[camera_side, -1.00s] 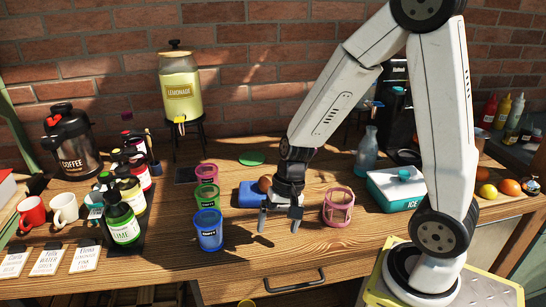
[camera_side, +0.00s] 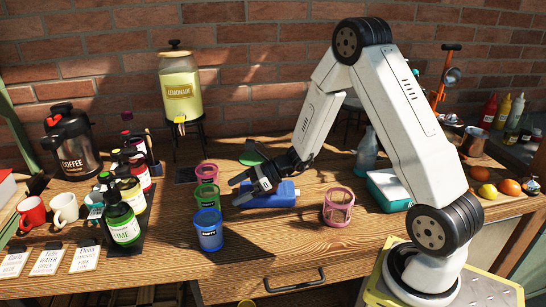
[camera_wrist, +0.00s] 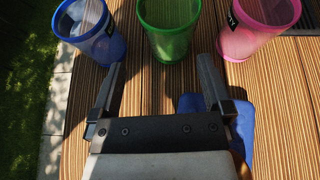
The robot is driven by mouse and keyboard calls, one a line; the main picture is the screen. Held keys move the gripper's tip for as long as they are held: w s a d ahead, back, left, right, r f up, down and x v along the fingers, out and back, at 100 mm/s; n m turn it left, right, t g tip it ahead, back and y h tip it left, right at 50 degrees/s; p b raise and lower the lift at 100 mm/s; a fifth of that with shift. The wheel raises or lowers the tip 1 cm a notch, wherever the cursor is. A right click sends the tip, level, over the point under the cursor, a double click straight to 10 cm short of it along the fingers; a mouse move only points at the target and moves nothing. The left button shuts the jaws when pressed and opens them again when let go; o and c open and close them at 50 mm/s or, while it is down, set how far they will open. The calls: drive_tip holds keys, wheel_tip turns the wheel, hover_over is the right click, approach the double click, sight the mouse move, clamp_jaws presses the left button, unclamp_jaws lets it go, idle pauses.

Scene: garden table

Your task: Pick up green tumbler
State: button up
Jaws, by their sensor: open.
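The green tumbler (camera_side: 207,197) stands upright on the wooden table, in a row between a pink tumbler (camera_side: 207,174) behind it and a blue tumbler (camera_side: 209,229) in front. In the wrist view the green tumbler (camera_wrist: 168,28) is at the top middle, ahead of my fingers. My gripper (camera_side: 234,191) points left towards it, with its fingertips a short way to its right. In the wrist view my gripper (camera_wrist: 160,70) is open and empty, its two fingers apart, the green tumbler lying beyond the gap between them.
The blue tumbler (camera_wrist: 90,32) and pink tumbler (camera_wrist: 258,28) flank the green one closely. A pink openwork holder (camera_side: 338,207) stands to the right. Bottles (camera_side: 123,222) stand to the left. The front of the table is mostly clear.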

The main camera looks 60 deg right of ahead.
sight(212, 199)
drive_tip(key=shift+w+d+m+t, duration=0.3)
drive_tip(key=shift+w+d+m, duration=0.1)
drive_tip(key=shift+d, duration=0.05)
drive_tip(key=shift+x, duration=1.3)
drive_tip(key=shift+a, duration=0.1)
drive_tip(key=shift+x, duration=2.55)
drive_tip(key=shift+c, duration=0.2)
drive_tip(key=c, duration=0.9)
